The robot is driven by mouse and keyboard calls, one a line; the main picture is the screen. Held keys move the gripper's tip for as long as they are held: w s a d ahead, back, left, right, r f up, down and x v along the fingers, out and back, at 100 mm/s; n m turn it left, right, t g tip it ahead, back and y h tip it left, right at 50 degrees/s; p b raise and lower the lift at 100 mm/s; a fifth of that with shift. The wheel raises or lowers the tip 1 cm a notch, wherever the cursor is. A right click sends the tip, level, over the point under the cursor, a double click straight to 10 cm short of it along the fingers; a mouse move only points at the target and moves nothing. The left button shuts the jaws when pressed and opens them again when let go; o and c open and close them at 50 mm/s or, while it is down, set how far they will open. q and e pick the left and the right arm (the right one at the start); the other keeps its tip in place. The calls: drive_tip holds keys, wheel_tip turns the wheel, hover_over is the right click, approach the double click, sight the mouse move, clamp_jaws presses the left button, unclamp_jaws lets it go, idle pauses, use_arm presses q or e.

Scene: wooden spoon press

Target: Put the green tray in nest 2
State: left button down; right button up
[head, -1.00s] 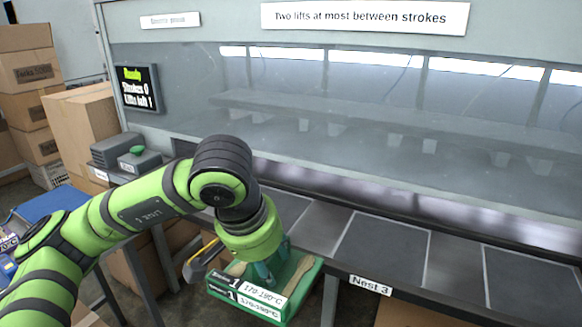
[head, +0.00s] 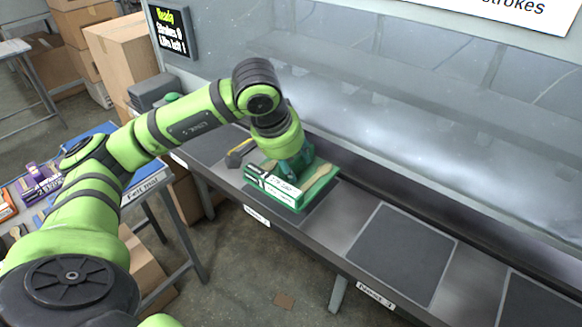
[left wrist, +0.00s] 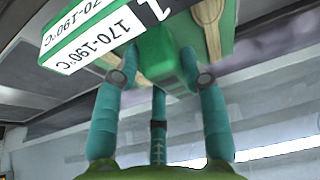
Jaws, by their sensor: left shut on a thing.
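The green tray (head: 318,188) holds wooden spoons and has white labels reading 170-190°C on its front. My left gripper (head: 290,172) is shut on the tray from above; in the left wrist view its teal fingers (left wrist: 150,110) close on a green part of the tray (left wrist: 160,52). The tray is over the dark pad (head: 312,212) of the nest left of nest 3, whose small label (head: 257,215) is too blurred to read surely. I cannot tell whether the tray touches the pad. My right gripper is out of view.
The nest 3 pad (head: 402,254) is bare, as is another pad (head: 540,302) at the right. A yellow-handled tool (head: 238,155) lies just left of the tray. The press window rises behind the ledge. A screen (head: 172,30) reads Ready. A felt mat table (head: 145,188) stands at left.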

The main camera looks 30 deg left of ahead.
use_arm(q)
drive_tip(key=shift+w+a+f, duration=0.45)
drive_tip(key=shift+w+a, duration=0.05)
drive_tip(key=shift+w, duration=0.1)
drive_tip(key=shift+w+a+f, duration=0.4)
drive_tip(key=shift+w+a, duration=0.05)
drive_tip(key=shift+w, duration=0.15)
drive_tip(key=shift+f+p, duration=0.65)
drive_tip(key=shift+f, duration=1.4)
drive_tip(key=shift+f, duration=0.1)
drive_tip(key=c, duration=0.7)
unclamp_jaws()
drive_tip(key=b+v, duration=0.1)
drive_tip(key=v, duration=1.1)
